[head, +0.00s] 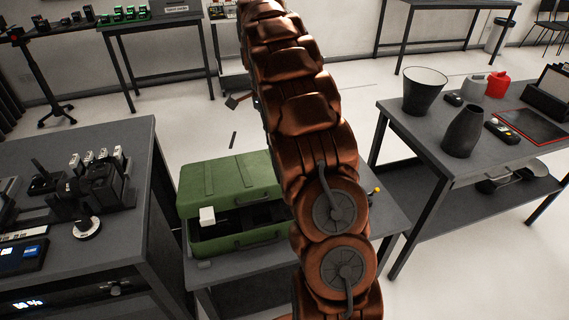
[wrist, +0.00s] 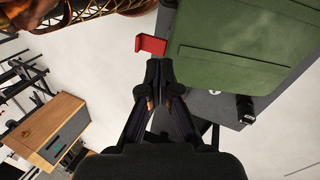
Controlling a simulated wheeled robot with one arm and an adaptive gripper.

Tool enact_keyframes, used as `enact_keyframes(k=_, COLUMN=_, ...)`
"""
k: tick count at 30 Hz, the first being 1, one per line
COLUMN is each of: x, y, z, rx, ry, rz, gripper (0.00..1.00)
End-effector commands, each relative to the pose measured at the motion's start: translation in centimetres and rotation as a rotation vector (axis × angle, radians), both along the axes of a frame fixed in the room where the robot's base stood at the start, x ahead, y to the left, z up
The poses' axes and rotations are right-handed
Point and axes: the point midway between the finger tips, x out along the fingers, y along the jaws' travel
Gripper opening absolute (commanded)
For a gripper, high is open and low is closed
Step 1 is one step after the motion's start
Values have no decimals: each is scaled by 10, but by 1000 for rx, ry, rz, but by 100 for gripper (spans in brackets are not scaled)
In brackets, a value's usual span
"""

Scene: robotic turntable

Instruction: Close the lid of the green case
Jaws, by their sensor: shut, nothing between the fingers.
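The green case (head: 225,180) stands on a low grey table left of my arm in the head view. Its lid is partly lowered, with a dark gap between lid and base at the front. My arm covers the case's right side. In the wrist view a broad green panel of the case (wrist: 245,40) fills the upper right. My gripper (wrist: 165,68) is shut and empty, its tips close to the panel's lower left edge; I cannot tell if they touch. In the head view the gripper is not clearly visible.
A white block (head: 207,215) shows at the case's front. A red bracket (wrist: 151,45) is just beyond my fingertips. A bench with black devices (head: 105,185) stands left. A table with a dark vase (head: 463,132) stands right. Pale floor lies between the tables.

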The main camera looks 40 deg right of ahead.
Motion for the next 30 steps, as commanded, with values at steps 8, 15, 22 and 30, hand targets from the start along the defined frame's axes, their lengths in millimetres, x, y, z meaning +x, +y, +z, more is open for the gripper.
enact_keyframes(k=8, x=18, y=-37, z=2, rx=-31, ry=25, rz=-180, gripper=0)
enact_keyframes(k=15, x=19, y=-43, z=-5, rx=-38, ry=27, rz=-213, gripper=0)
enact_keyframes(k=22, x=13, y=-41, z=-24, rx=-39, ry=28, rz=-213, gripper=0)
enact_keyframes(k=30, x=6, y=-38, z=-44, rx=-40, ry=26, rz=-214, gripper=0)
